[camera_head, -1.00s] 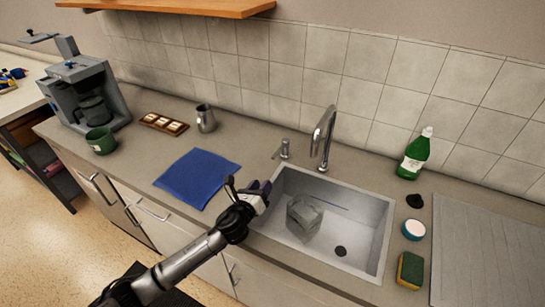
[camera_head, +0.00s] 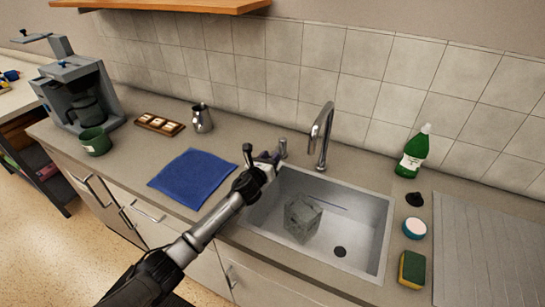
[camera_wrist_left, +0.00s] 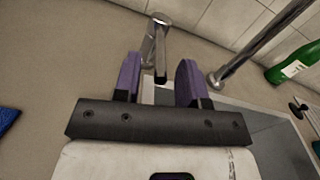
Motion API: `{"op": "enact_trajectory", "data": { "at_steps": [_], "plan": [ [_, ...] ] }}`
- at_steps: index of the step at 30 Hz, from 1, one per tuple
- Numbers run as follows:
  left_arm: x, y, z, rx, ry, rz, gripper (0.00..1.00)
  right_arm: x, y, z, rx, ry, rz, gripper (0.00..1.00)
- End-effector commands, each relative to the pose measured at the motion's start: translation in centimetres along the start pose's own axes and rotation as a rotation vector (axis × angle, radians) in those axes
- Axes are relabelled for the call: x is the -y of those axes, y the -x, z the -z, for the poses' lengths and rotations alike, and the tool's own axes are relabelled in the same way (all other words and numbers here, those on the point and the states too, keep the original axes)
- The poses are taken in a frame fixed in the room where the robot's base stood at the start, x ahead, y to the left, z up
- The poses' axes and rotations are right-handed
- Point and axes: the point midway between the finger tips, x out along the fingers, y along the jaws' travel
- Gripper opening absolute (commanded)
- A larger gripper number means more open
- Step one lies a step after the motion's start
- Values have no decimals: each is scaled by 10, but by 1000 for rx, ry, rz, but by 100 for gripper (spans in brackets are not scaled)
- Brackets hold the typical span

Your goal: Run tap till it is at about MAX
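The tap's chrome spout (camera_head: 322,138) rises behind the sink and curves over it. Its separate short lever post (camera_head: 283,148) stands to the left of the spout. A clear, boxy container (camera_head: 302,218) sits in the sink; I cannot make out a MAX mark or any water in it. My left gripper (camera_head: 267,160) is above the sink's back left corner, close to the lever. In the left wrist view its purple fingers (camera_wrist_left: 158,82) are apart, with the lever (camera_wrist_left: 160,45) ahead between them; contact is not clear. My right gripper is not in view.
The sink (camera_head: 372,235) has a dark drain. A green bottle (camera_head: 413,155), a round white-and-teal tub (camera_head: 414,227) and a sponge (camera_head: 411,269) stand to its right. A blue cloth (camera_head: 192,178), metal pitcher (camera_head: 202,119) and green mug (camera_head: 95,142) are to the left.

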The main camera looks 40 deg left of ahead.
Motion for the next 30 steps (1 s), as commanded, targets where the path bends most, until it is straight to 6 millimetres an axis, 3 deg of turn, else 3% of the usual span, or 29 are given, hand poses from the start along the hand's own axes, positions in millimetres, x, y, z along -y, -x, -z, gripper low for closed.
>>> {"op": "enact_trajectory", "data": {
  "at_steps": [7, 19, 30],
  "plan": [
    [0, -16, 0, 0, 0, -1, 38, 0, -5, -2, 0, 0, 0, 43],
    [0, -19, 0, 0, 1, 0, 38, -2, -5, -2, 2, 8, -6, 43],
    [0, -19, 0, 0, 1, 0, 3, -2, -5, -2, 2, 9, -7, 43]
  ]
}}
